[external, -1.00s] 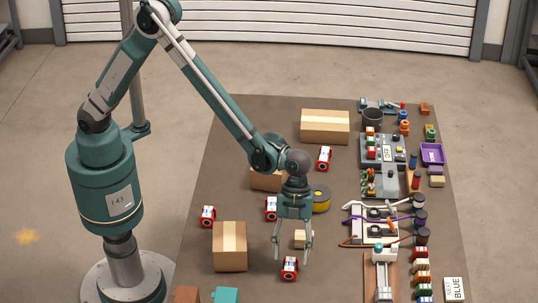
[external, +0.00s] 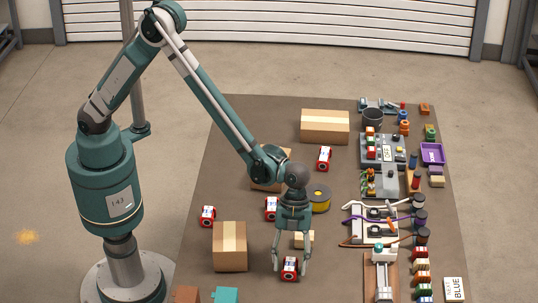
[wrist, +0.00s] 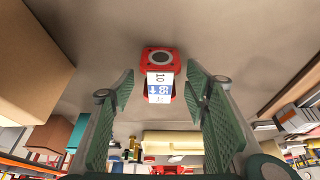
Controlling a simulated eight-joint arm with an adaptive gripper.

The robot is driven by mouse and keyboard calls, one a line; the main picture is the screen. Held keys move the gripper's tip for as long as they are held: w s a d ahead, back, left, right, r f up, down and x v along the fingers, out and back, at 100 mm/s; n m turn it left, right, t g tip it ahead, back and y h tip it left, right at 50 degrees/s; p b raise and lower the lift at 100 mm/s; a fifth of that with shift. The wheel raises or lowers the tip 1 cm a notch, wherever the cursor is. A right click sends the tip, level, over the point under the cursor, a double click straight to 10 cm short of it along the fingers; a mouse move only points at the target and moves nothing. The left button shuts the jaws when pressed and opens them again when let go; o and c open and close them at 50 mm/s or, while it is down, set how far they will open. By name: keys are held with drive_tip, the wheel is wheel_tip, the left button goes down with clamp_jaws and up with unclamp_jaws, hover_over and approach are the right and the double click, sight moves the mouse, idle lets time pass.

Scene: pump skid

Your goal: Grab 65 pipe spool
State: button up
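A red pipe spool (external: 290,269) with a white and blue label lies on the brown mat at the front. In the wrist view the spool (wrist: 160,56) sits just beyond and between the fingertips. Its label is turned and partly readable: a "10" and a blue patch with digits that I cannot read surely. My gripper (external: 291,267) is low over it with one finger on each side; in the wrist view my gripper (wrist: 160,82) is open, with small gaps to the spool. Similar red spools lie behind (external: 325,158), in the middle (external: 272,208) and at the left (external: 208,216).
A cardboard box (external: 230,247) stands to the left of the gripper, and a small tan box (external: 304,240) is close behind it. A yellow reel (external: 320,199) lies farther back. Fixtures with hoses (external: 375,222) and a wooden board (external: 370,280) stand to the right.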

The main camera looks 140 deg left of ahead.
sight(290, 263)
drive_tip(key=c, duration=1.1)
drive_tip(key=shift+o, duration=0.2)
drive_tip(key=shift+r, duration=0.1)
drive_tip(key=shift+r+p, duration=0.6)
drive_tip(key=shift+r, duration=4.35)
